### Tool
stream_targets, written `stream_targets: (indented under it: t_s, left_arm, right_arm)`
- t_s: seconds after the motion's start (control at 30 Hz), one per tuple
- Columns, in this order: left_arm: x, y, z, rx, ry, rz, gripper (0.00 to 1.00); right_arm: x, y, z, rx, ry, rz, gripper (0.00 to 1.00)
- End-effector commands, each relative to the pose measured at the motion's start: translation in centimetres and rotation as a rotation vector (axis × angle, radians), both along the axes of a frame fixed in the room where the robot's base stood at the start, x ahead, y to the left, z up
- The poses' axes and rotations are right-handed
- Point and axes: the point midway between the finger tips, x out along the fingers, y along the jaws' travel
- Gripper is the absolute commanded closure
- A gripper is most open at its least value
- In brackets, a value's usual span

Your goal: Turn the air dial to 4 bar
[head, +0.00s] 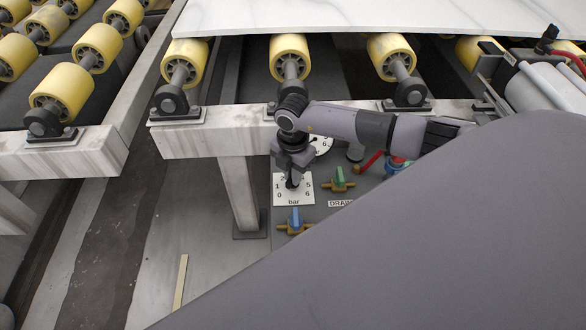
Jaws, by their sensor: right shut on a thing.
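The air dial (281,197) is a white square plate marked "bar", with numbers from 0 to 6 around a dark knob. It lies on a grey panel below the roller frame in the head view. My right gripper (292,180) points down over the middle of the plate, shut on the dial's knob. The gripper hides most of the knob and part of the scale, so I cannot tell which number the pointer is at. My left gripper is not in view.
A second dial (323,144) sits just behind. A green-handled valve (339,181) and a blue-handled valve (295,221) flank the dial. A red lever (370,162) is to the right. The roller frame (220,134) carries yellow rollers and a white slab (380,18).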

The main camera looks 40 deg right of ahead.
Motion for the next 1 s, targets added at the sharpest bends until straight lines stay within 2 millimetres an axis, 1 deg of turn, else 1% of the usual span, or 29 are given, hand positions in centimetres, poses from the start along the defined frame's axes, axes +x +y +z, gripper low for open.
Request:
stream_targets:
  t_s: [0.03, 0.07, 0.1, 0.13, 0.37, 0.47, 0.57, 0.8, 0.9, 1.0]
  left_arm:
    - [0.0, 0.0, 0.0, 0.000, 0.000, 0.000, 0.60]
    - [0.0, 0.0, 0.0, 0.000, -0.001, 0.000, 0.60]
    - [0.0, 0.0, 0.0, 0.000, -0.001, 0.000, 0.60]
    - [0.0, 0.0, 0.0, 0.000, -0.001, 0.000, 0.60]
    - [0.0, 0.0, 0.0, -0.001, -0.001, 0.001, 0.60]
    - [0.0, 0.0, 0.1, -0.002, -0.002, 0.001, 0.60]
    - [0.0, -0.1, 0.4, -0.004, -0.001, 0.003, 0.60]
    - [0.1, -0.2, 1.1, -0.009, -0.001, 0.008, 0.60]
    - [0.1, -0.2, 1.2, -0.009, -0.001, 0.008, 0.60]
    - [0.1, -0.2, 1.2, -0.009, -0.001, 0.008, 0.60]
  right_arm:
    - [0.1, -0.1, 0.1, 0.000, -0.002, 0.000, 1.00]
    - [0.1, -0.1, 0.1, -0.001, -0.003, 0.000, 0.79]
    - [0.1, -0.1, 0.1, 0.000, -0.002, 0.000, 0.66]
    - [0.1, -0.1, 0.1, 0.000, -0.002, 0.000, 0.60]
    - [0.0, 0.0, 0.0, -0.001, -0.001, 0.001, 0.60]
    - [0.1, 0.0, 0.4, 0.000, -0.002, 0.001, 0.60]
    - [0.1, -0.1, 1.6, -0.001, -0.003, 0.001, 0.60]
    - [0.1, -0.1, 5.5, -0.001, -0.004, 0.001, 0.60]
    - [0.1, -0.1, 6.6, -0.001, -0.003, 0.000, 0.60]
    - [0.1, 0.0, 7.1, 0.000, -0.002, 0.000, 0.60]
